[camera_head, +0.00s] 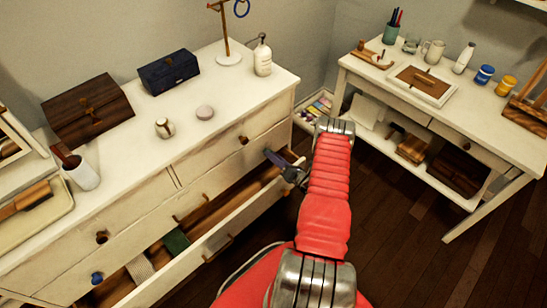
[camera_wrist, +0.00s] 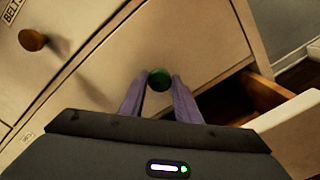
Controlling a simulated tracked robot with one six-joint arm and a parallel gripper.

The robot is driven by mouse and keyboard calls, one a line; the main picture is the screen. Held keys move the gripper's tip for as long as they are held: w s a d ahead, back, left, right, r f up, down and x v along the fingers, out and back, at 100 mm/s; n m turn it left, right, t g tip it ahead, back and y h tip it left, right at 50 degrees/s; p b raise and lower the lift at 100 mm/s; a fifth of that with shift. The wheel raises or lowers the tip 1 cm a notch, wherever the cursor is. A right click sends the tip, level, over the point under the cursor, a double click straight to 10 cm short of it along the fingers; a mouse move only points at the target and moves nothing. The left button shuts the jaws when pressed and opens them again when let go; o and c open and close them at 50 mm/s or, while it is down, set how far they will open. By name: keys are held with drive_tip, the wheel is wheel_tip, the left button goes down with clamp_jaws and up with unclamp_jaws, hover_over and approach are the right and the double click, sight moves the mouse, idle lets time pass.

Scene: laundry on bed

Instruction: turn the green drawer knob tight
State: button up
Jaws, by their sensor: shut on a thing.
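The green drawer knob (camera_wrist: 159,79) is on a pale drawer front, in the middle of the wrist view. My gripper (camera_wrist: 158,84) is shut on it, with one purple-grey finger on each side of the knob. In the head view my gripper (camera_head: 281,163) reaches the front of the white dresser (camera_head: 240,92) near its right end, just above the open drawer. The green knob is hidden there behind the gripper. How tight the knob sits cannot be told.
An open lower drawer (camera_head: 215,248) with folded cloths juts out below my gripper; its corner shows in the wrist view (camera_wrist: 290,122). A brown knob (camera_wrist: 33,40) is at upper left. A white desk (camera_head: 440,105) stands at right. Dark floor (camera_head: 405,250) lies between.

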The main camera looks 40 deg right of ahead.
drive_tip(key=shift+d+f+m, duration=0.1)
drive_tip(key=shift+f+m, duration=0.1)
drive_tip(key=shift+m, duration=3)
drive_tip(key=shift+f+m, duration=0.15)
drive_tip(key=shift+m, duration=3.05)
drive_tip(key=o, duration=1)
drive_tip(key=shift+r, duration=0.1)
drive_tip(key=shift+s, duration=0.1)
drive_tip(key=s, duration=1.3)
drive_tip(key=shift+s+d, duration=0.1)
drive_tip(key=shift+s, duration=0.25)
